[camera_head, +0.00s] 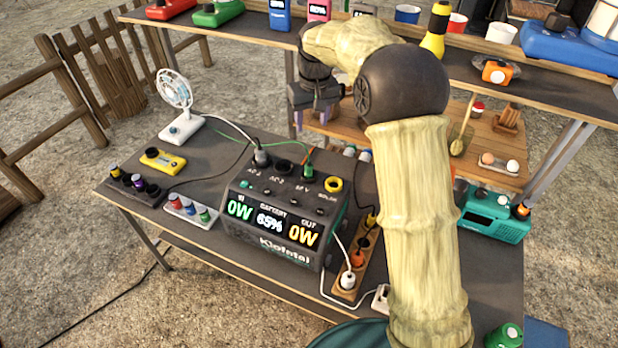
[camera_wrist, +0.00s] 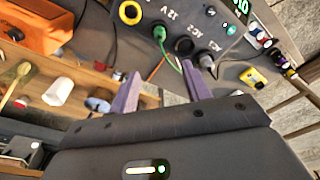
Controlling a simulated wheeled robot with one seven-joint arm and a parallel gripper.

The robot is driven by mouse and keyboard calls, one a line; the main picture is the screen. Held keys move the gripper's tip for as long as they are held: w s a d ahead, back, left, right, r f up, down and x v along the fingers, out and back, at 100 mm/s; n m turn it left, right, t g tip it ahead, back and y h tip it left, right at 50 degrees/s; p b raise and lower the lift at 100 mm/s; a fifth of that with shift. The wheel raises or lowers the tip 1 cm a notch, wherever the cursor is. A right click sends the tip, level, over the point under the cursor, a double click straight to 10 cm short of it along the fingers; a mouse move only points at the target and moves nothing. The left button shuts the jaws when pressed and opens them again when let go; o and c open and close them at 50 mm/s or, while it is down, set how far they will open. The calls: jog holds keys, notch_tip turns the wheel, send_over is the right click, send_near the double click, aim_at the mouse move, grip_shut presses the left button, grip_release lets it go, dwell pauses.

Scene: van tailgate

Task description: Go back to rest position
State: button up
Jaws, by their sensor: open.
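My gripper (camera_head: 318,116) is at the end of my arm, raised above the back edge of the lower table (camera_head: 220,150), behind the power station (camera_head: 272,222). In the wrist view my gripper (camera_wrist: 160,90) shows two purple fingers held apart with nothing between them. The power station also shows in the wrist view (camera_wrist: 217,15), beyond the fingers. Its display reads 65% battery, 0W in and 0W out. A green plug (camera_head: 307,172) and a dark plug (camera_head: 262,157) sit in its top sockets. My arm covers part of the table's right side.
A white fan (camera_head: 176,100), yellow device (camera_head: 163,160) and teal radio (camera_head: 494,212) stand on the table. A wooden power strip (camera_head: 352,270) lies beside the station. Behind is a higher shelf (camera_head: 400,55) holding cups and devices. A wooden fence (camera_head: 95,75) stands left.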

dwell(0.4)
jog(key=s+d+f+m, duration=0.1)
jog(key=s+d+f, duration=0.1)
jog(key=s+d, duration=0.3)
jog(key=s+d+f+m+t, duration=0.1)
jog(key=s+d, duration=0.5)
jog(key=s, duration=0.7)
jog(key=s+d+f+m, duration=0.2)
jog(key=s+d+f, duration=0.2)
jog(key=s, duration=0.5)
jog(key=shift+s+d+h, duration=0.2)
jog(key=shift+d+h, duration=0.1)
jog(key=shift+d, duration=0.7)
